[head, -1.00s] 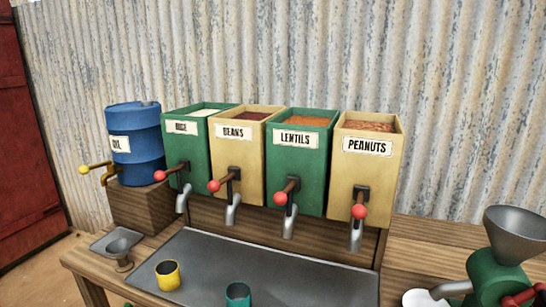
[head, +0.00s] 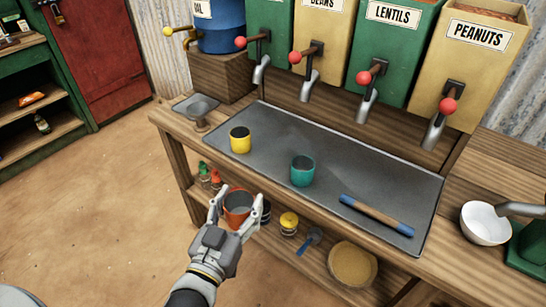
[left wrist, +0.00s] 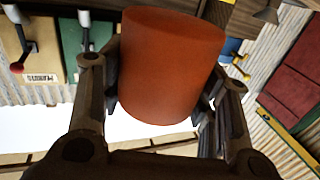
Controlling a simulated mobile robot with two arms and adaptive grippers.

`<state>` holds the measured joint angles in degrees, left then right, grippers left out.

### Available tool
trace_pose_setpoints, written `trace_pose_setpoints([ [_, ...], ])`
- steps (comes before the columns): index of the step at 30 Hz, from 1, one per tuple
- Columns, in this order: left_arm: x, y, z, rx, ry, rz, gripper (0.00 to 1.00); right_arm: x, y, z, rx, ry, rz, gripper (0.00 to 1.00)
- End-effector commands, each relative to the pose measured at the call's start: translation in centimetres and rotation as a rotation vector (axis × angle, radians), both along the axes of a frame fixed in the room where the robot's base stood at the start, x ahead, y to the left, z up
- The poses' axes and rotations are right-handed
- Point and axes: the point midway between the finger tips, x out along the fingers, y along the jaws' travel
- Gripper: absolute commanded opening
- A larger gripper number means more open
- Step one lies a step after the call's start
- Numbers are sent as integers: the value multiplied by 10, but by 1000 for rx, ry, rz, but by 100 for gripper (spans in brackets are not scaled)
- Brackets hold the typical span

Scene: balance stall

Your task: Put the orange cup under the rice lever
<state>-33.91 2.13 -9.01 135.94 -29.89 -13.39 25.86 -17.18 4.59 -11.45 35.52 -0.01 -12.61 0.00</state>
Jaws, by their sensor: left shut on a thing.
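My left gripper (head: 240,195) is shut on the orange cup (head: 237,209), one finger on either side of it. The cup is held in front of the stall's front edge, lower left of the metal tray. In the left wrist view the orange cup (left wrist: 172,65) fills the middle between the fingers. The rice bin (head: 268,15) is the green one beside the blue oil drum; its label is out of the head view now. The rice lever (head: 241,42) has a red ball, with a grey spout (head: 261,72) over the tray's back left. My right gripper is not in view.
A yellow cup (head: 240,143) and a teal cup (head: 302,175) stand on the metal tray (head: 345,165). A blue and wooden stick (head: 378,215) lies at its right. Below, a shelf holds jars and a round basket (head: 352,265).

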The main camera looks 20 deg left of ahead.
Motion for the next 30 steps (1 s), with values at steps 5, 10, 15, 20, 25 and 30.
trace_pose_setpoints([
  [5,42,-5,11,5,-9,-31,32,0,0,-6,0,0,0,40],
  [10,79,-6,24,5,-7,-49,32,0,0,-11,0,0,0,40],
  [15,107,-4,38,4,-4,-54,32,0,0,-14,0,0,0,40],
  [20,122,-1,47,1,-2,-53,32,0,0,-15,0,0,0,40],
  [25,126,0,50,-1,1,-52,32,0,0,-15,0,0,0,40],
  [30,126,0,50,-1,1,-51,32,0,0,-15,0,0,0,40],
])
